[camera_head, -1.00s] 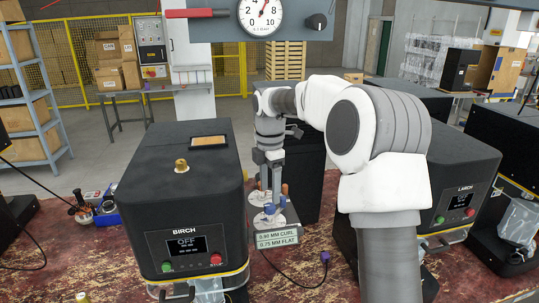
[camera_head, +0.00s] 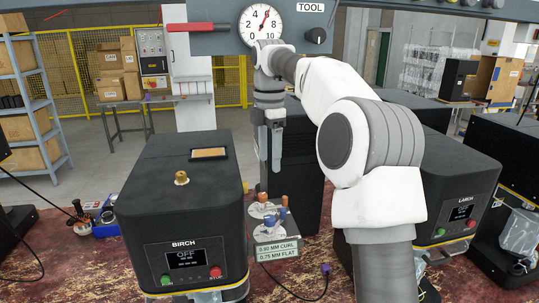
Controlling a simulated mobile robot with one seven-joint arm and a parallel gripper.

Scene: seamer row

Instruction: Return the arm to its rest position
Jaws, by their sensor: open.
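My gripper (camera_head: 269,165) hangs at the end of my white and grey arm, fingers pointing down, above the small tool stand (camera_head: 285,244) labelled "0.60 MM CURL" and "0.75 MM FLAT". The gripper is open, with nothing seen between its fingers. It is apart from the orange-handled and blue-handled pieces (camera_head: 283,214) on the stand. My forearm reaches from the right and hides part of the dark block behind it.
The BIRCH machine (camera_head: 183,215) stands left of the stand and the LARCH machine (camera_head: 455,190) right; both screens read OFF. A dial panel (camera_head: 340,32) hangs above the gripper. Small items (camera_head: 98,219) sit on the red bench at left. A cable runs along the bench front.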

